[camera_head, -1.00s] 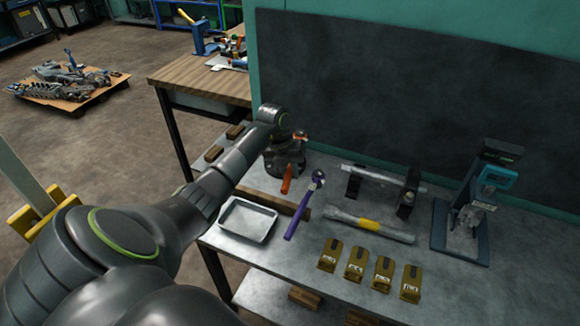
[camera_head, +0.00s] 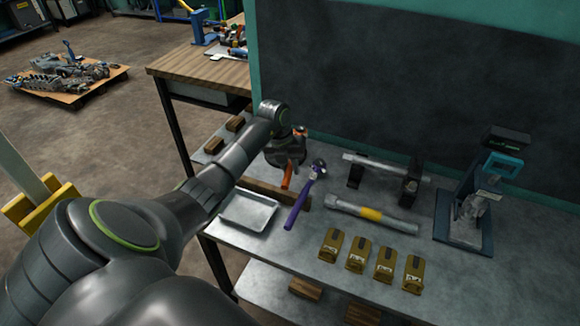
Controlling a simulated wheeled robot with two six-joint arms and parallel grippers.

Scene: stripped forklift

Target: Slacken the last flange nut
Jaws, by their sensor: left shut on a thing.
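My left arm reaches from the lower left to the back left of the grey metal bench. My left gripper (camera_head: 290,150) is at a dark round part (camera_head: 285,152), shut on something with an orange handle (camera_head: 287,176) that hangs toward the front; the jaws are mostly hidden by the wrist. I cannot make out the flange nut. A purple-handled ratchet (camera_head: 305,194) lies to the right of the gripper, its round metal head to the back. An empty metal tray (camera_head: 249,213) lies in front of the gripper. My right gripper is not in view.
A grey bar with a yellow band (camera_head: 371,214) lies mid-bench, before a shaft on two black stands (camera_head: 386,168). Several brown labelled blocks (camera_head: 357,254) line the front. A dark press-like stand (camera_head: 468,215) is at right. A dark panel (camera_head: 420,80) rises behind.

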